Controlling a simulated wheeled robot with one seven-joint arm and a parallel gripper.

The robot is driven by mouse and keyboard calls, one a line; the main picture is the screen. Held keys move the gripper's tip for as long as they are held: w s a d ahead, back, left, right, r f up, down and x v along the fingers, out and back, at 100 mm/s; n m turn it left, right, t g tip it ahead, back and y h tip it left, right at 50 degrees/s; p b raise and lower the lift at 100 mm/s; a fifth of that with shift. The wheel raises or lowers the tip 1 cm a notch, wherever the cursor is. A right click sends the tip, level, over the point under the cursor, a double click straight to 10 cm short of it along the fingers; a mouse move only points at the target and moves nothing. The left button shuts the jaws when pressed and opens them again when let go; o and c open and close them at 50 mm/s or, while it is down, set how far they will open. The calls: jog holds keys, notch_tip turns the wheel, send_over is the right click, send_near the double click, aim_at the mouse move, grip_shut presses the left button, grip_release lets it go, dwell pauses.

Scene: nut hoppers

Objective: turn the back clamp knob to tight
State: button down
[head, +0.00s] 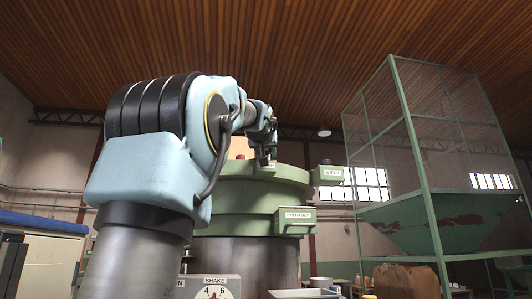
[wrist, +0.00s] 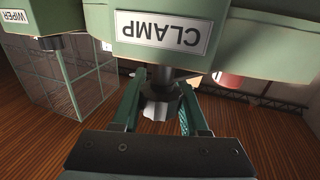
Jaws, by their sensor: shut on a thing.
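In the wrist view a clamp knob (wrist: 160,106), pale and lobed on a dark shaft, sticks out of a green housing with an upside-down CLAMP label (wrist: 163,33). My gripper (wrist: 164,112) has one green finger on each side of the knob and is shut on it. Which way the knob is turned cannot be told, and no tight mark shows. In the head view my gripper (head: 266,160) is small at the top of the green and steel hopper (head: 250,210), beyond my arm. The knob cannot be made out there.
Green boxes labelled WIPER (head: 329,173) and CLEAN OUT (head: 295,217) jut from the hopper's right side. A SHAKE dial (head: 216,291) is at the bottom. A green mesh-sided frame (head: 425,150) with a sloped bin stands to the right.

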jog(key=shift+c, duration=2.2)
grip_release()
jog(key=s+a+b, duration=0.1)
jog(key=s+b, duration=0.4)
jog(key=s, duration=0.5)
jog(key=shift+s+a, duration=0.25)
jog(key=shift+s, duration=0.1)
